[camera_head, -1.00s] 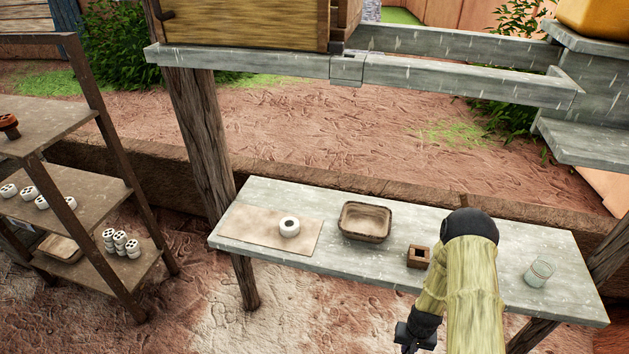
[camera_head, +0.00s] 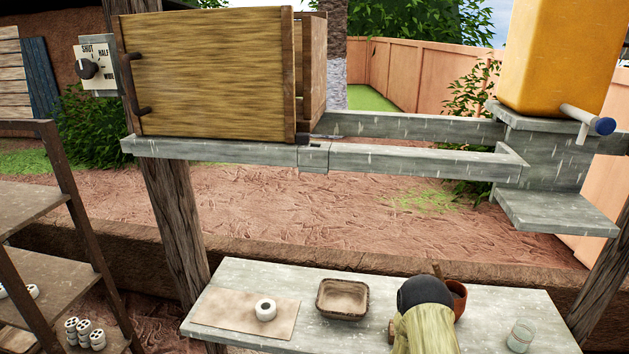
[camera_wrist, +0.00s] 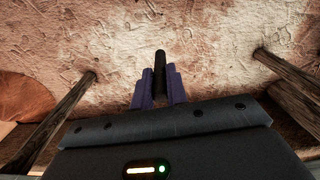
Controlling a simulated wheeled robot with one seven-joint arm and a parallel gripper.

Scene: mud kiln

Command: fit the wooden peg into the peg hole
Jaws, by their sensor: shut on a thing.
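In the wrist view, my gripper (camera_wrist: 159,88) has its two purple fingers closed around a dark, slim rod that looks like the wooden peg (camera_wrist: 160,60). The peg's end sticks out beyond the fingertips, over bare reddish ground. In the head view my arm covers the right-middle of the grey table (camera_head: 240,273), and my gripper is out of sight there. A sliver of brown wood at the arm's left edge looks like the peg hole block (camera_head: 392,329). The hole itself is hidden.
A cloth with a white ring (camera_head: 265,309), a brown tray (camera_head: 343,299), a terracotta pot (camera_head: 459,300) and a glass (camera_head: 520,337) are on the table. A wooden box (camera_head: 210,70) and rails (camera_head: 420,162) stand above it. Dark posts (camera_wrist: 60,120) flank my gripper.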

